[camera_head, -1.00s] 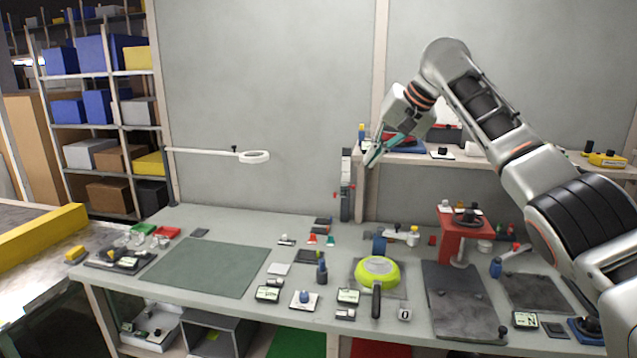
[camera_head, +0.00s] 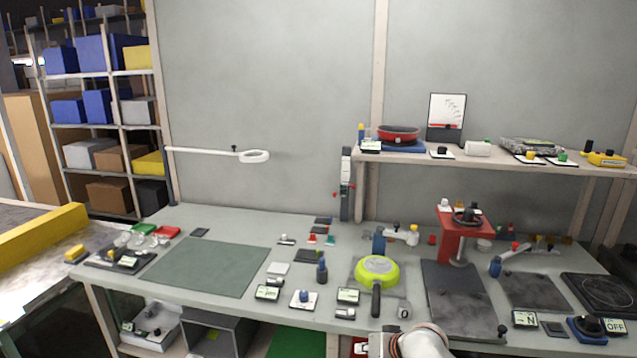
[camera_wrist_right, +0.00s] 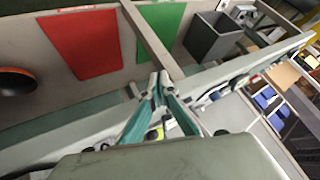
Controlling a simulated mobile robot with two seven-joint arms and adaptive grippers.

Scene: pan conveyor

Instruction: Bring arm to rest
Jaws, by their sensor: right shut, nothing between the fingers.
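My right arm (camera_head: 425,343) shows only as a small piece at the bottom edge of the head view, in front of the table's front edge. Its gripper, at the lower edge of that view, is mostly cut off. In the right wrist view the right gripper's teal fingers (camera_wrist_right: 158,82) come together at their tips, with nothing held between them. The fingers are apart from the lime-green pan (camera_head: 377,272), which lies on the workbench with its dark handle toward the front. My left gripper is in neither view.
The workbench (camera_head: 225,230) carries several small parts, a green mat (camera_head: 208,268) and a red press (camera_head: 462,232). A raised shelf (camera_head: 490,160) at the back holds a red pan (camera_head: 398,133). The wrist view shows red (camera_wrist_right: 82,42) and green (camera_wrist_right: 160,30) panels below and a grey bin (camera_wrist_right: 212,38).

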